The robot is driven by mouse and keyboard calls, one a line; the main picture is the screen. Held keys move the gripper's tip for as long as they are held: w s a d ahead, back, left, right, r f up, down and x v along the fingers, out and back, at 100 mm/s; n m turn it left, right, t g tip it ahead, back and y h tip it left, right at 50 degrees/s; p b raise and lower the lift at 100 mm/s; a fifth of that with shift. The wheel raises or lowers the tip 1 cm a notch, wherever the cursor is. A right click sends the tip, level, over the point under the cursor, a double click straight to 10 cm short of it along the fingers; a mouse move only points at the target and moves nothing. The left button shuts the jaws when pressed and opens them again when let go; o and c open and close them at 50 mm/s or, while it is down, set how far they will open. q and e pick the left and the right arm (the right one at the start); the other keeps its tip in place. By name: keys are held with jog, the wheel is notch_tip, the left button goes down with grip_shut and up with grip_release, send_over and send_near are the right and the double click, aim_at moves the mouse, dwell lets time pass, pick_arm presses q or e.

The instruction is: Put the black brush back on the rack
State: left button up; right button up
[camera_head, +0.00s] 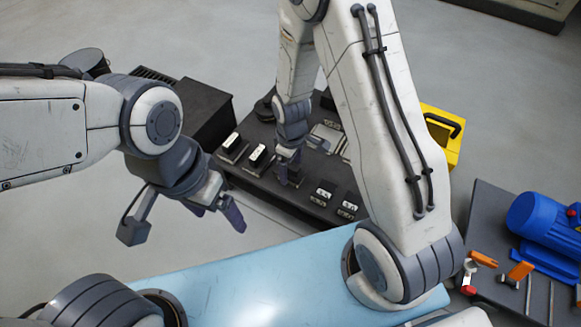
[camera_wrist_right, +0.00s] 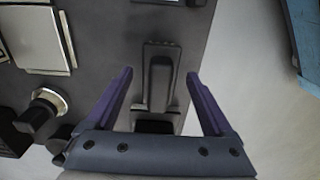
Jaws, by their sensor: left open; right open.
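My right gripper (camera_head: 289,170) is over the dark bench (camera_head: 275,205) in the head view. Its two purple fingers are apart in the right wrist view (camera_wrist_right: 160,100). A dark, long block on a flat base (camera_wrist_right: 158,82) lies between them, with a gap on each side. It may be the black brush, but its dark colour makes this hard to tell. My left gripper (camera_head: 220,209) is open and empty, in the air in front of the bench's near left edge. I cannot pick out the rack for certain.
Two black blocks with white tops (camera_head: 257,156) stand left of my right gripper. Small white-topped pieces (camera_head: 322,196) lie to its right. A yellow container (camera_head: 441,133) stands beyond. A blue motor (camera_head: 545,232) sits on another table at right. A light blue surface (camera_head: 245,280) is in front.

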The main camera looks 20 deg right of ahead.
aim_at(291, 165)
notch_tip(291, 165, up, 9)
jog(key=p, duration=0.5)
jog(key=shift+r+p, duration=0.4)
jog(key=shift+r, duration=0.15)
jog(key=s+a+r, duration=0.7)
jog(key=s+r, duration=0.1)
jog(key=r, duration=0.4)
jog(key=s+r+m, duration=0.1)
jog(key=s+r, duration=0.2)
jog(key=s, duration=0.2)
jog(key=s+a+r+y, duration=0.1)
jog(key=s+r, duration=0.2)
jog(key=s, duration=0.3)
jog(key=shift+s+a+r+m, duration=0.15)
jog(key=shift+s+r+m, duration=0.05)
jog(key=shift+r+m, duration=0.2)
jog(key=shift+r, duration=0.1)
notch_tip(291, 165, up, 48)
jog(key=p, duration=4.8)
jog(key=shift+r, duration=0.1)
